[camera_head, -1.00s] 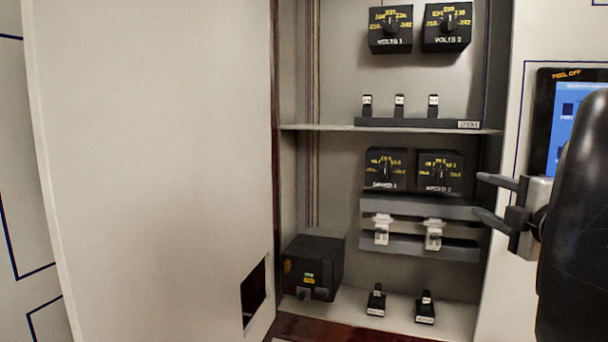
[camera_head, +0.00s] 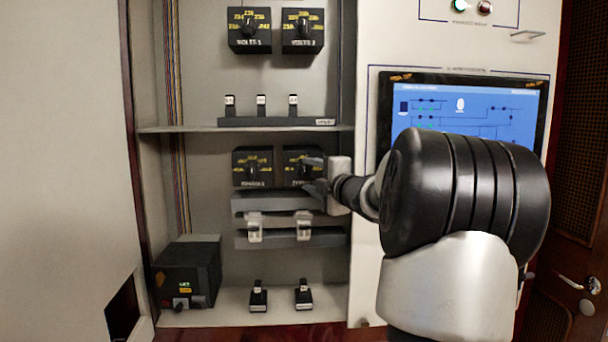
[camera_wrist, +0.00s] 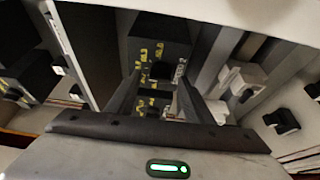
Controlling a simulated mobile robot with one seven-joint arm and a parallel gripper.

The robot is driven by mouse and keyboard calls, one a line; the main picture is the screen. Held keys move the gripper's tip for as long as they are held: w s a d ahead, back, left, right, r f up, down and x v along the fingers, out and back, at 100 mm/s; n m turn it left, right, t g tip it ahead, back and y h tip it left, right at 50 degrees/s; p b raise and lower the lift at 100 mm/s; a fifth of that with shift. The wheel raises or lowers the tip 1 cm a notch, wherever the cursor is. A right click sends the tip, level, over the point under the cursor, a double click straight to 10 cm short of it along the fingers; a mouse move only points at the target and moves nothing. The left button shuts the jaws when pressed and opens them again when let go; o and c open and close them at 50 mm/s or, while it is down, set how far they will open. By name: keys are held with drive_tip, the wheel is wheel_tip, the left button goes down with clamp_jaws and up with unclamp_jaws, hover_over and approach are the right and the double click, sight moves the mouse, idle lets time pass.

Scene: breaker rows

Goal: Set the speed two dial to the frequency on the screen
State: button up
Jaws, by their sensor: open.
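The speed two dial (camera_head: 293,156) is a black box with yellow markings and a central knob, on the cabinet's middle level. Its right side is partly hidden by my gripper (camera_head: 314,174). My gripper is open, its fingers pointing left at the dial's front; I cannot tell whether they touch the knob. In the wrist view, a black dial box (camera_wrist: 158,28) with yellow marks and a dark knob shows beyond and between the open fingers (camera_wrist: 160,84). The screen (camera_head: 470,104) is lit blue with a diagram; my arm covers its lower part, and its frequency is too small to read.
The speed one dial (camera_head: 252,167) is just left of speed two. Grey rails with two white switches (camera_head: 254,228) sit below. A shelf (camera_head: 180,129) runs above, with two volts dials (camera_head: 249,30) higher up. A black box (camera_head: 187,270) stands lower left.

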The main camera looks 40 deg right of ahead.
drive_tip(key=shift+w, duration=0.6)
drive_tip(key=c, duration=1)
